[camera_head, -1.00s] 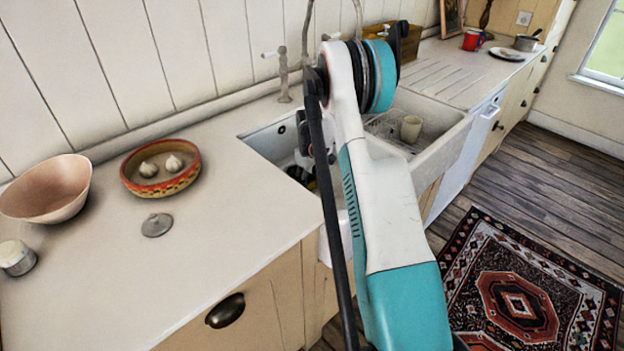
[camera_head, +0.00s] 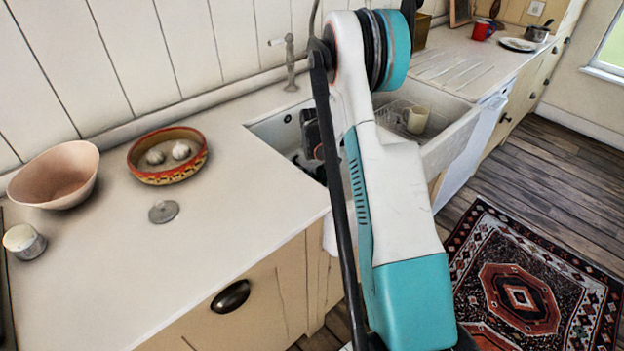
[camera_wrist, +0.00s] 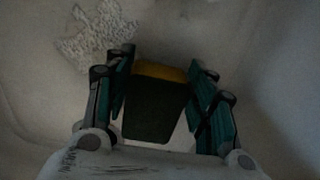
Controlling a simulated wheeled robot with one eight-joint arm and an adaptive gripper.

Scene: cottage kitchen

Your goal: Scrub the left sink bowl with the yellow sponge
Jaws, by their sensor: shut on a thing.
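The left sink bowl (camera_head: 268,137) is white and partly hidden behind my arm in the head view. In the wrist view its pale, dim inner surface (camera_wrist: 260,40) surrounds my gripper. My gripper (camera_wrist: 162,72) is shut on the sponge, with a finger on each side. The sponge shows a yellow edge (camera_wrist: 160,70) and a dark green face (camera_wrist: 155,108). A rough whitish patch (camera_wrist: 98,32) lies on the bowl surface at upper left, apart from the sponge in the picture. I cannot tell whether the sponge touches the bowl.
A tap (camera_head: 290,65) stands behind the sink. The right bowl holds a cream mug (camera_head: 417,120) and a wire rack. On the left counter (camera_head: 240,200) are a patterned bowl (camera_head: 167,177) with garlic, a pink bowl (camera_head: 55,175), a small lid (camera_head: 163,211) and a jar (camera_head: 24,241).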

